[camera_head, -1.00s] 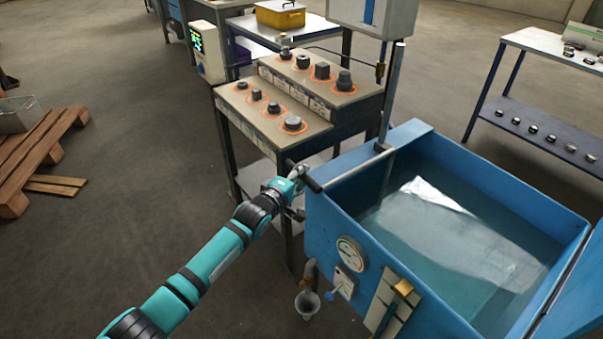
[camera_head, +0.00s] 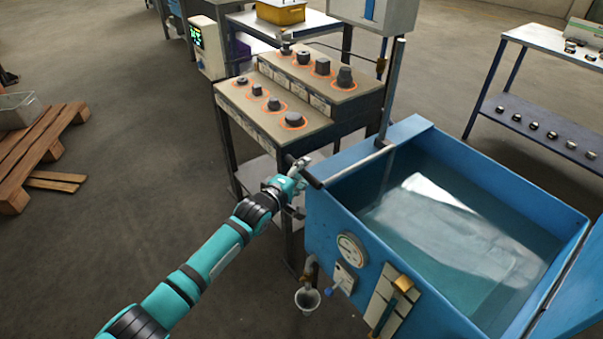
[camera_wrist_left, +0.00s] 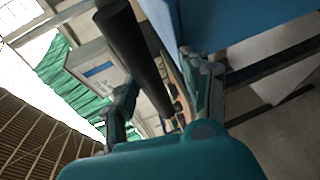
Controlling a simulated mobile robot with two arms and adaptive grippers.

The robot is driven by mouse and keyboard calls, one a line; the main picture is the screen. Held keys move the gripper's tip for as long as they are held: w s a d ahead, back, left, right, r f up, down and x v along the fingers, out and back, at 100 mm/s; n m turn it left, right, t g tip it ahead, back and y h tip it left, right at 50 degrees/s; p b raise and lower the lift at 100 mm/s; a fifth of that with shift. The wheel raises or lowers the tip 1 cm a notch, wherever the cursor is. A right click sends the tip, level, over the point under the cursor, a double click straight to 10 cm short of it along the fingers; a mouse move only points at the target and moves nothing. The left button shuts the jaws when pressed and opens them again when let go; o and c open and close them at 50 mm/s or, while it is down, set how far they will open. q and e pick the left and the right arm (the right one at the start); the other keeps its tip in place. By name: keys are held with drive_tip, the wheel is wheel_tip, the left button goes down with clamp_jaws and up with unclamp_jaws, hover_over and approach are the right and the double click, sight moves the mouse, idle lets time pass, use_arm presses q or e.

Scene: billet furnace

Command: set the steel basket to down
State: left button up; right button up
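The blue tank (camera_head: 330,228) holds greenish water. A pale patch (camera_head: 440,225) shows in the water; I cannot tell whether it is the steel basket or a reflection. A grey rod (camera_head: 352,166) crosses the tank's left end and ends in a black handle (camera_head: 311,178) outside the near corner. My left gripper (camera_head: 297,176) is at this handle. In the left wrist view, the black handle (camera_wrist_left: 132,50) runs between the two spread fingers of my left gripper (camera_wrist_left: 163,95), with gaps beside it. Contact is not clear. My right gripper is out of view.
A stepped bench (camera_head: 285,125) with several dark metal pieces stands behind my left gripper. A wooden pallet (camera_head: 35,155) with a grey metal bin (camera_head: 18,108) lies left. Floor between is clear.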

use_arm(q)
drive_tip(key=shift+w+r, duration=0.1)
drive_tip(key=shift+r, duration=0.25)
wheel_tip(320, 180, up, 23)
drive_tip(key=p, duration=1.4)
drive_tip(key=b+v, duration=0.2)
drive_tip(key=v, duration=1.4)
drive_tip(key=shift+b, duration=0.4)
drive_tip(key=shift+f, duration=0.15)
